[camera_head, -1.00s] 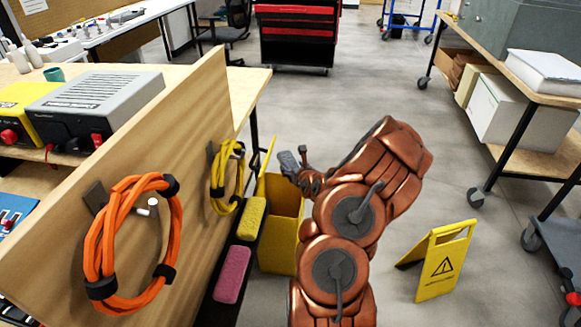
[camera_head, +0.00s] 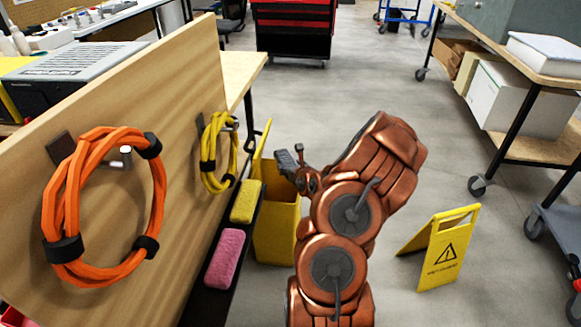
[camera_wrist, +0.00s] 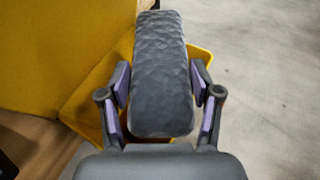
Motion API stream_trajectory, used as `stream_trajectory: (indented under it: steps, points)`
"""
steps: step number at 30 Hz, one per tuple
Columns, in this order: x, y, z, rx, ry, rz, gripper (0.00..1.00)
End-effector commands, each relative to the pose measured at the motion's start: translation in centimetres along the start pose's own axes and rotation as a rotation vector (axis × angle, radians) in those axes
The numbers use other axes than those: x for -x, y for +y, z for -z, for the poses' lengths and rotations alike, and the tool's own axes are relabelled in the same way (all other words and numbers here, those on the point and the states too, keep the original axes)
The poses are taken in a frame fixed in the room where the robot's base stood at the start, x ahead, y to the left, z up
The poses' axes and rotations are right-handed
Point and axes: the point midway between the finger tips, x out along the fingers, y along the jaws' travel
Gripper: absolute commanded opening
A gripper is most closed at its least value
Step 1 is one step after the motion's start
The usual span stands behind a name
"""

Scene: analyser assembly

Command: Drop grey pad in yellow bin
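My gripper (camera_wrist: 160,88) is shut on the grey pad (camera_wrist: 160,60), with one purple-lined finger against each long side. In the head view the grey pad (camera_head: 287,161) shows small at the end of my copper arm, over the opening of the yellow bin (camera_head: 277,228). In the wrist view the yellow bin (camera_wrist: 75,50) lies below and behind the pad, and its rim shows on both sides of it. The inside of the bin is mostly hidden by the pad and gripper.
A yellow sponge (camera_head: 245,202) and a pink sponge (camera_head: 225,258) lie on a dark ledge along the wooden panel (camera_head: 110,90). Orange (camera_head: 65,210) and yellow (camera_head: 217,150) cable coils hang there. A yellow floor sign (camera_head: 440,250) stands right; floor around it is clear.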

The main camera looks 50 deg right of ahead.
Motion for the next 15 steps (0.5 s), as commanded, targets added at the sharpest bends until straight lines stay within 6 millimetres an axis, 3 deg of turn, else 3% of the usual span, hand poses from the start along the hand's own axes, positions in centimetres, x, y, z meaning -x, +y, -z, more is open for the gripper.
stream_trajectory:
  steps: [8,15]
  points:
    - [0.00,0.00,-0.01,0.000,0.000,0.000,0.93]
    - [0.00,0.00,-0.01,0.000,0.000,0.000,0.93]
